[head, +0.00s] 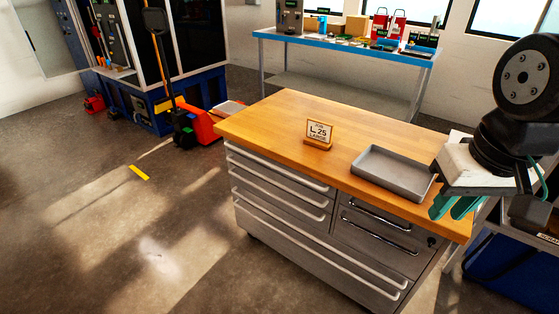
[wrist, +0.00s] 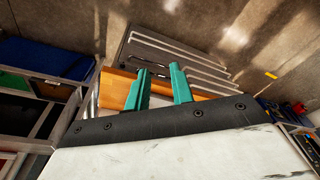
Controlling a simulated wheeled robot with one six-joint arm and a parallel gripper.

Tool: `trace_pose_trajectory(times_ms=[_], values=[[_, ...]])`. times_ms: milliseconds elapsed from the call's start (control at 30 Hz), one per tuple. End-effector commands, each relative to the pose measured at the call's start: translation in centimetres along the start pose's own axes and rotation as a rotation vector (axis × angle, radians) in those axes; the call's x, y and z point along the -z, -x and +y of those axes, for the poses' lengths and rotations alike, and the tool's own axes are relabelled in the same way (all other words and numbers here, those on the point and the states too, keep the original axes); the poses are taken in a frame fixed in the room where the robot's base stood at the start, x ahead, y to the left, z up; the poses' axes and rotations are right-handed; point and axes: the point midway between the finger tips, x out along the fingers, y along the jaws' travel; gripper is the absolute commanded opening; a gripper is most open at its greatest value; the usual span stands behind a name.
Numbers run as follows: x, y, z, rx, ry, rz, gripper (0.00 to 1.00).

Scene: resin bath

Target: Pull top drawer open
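A metal drawer cabinet (head: 300,235) with a wooden top (head: 270,115) stands in the middle of the head view. Its top-left drawer (head: 275,168) has a long pale handle and looks shut. A narrower top-right drawer (head: 372,216) has a dark, shiny handle and also looks shut. My gripper (head: 456,208), with teal fingers, is above the right end of the wooden top, apart from the handles. In the wrist view my gripper (wrist: 160,68) is open and empty, with the cabinet front (wrist: 170,52) beyond the fingers.
A grey tray (head: 392,174) and a small "L 25" sign (head: 319,134) stand on the wooden top. A blue-edged workbench (head: 345,50) is behind. A red pallet jack (head: 197,126) is at the back left. The floor (head: 130,235) at front left is clear.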

Motion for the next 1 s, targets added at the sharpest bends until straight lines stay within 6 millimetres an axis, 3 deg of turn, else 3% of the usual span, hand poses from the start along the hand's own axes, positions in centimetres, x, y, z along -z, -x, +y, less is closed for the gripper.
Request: trace_pose_trajectory(times_ms=[267, 400, 600, 800, 1000], values=[[14.9, -4.3, -4.3, 0.098, -0.179, 0.211, 0.23], [22.3, -7.7, -7.4, 0.17, -0.29, 0.326, 0.23], [31.1, -14.0, -12.5, 0.287, -0.448, 0.478, 0.23], [37.2, -21.6, -17.8, 0.421, -0.598, 0.619, 0.23], [40.2, -30.1, -22.4, 0.571, -0.742, 0.753, 0.23]])
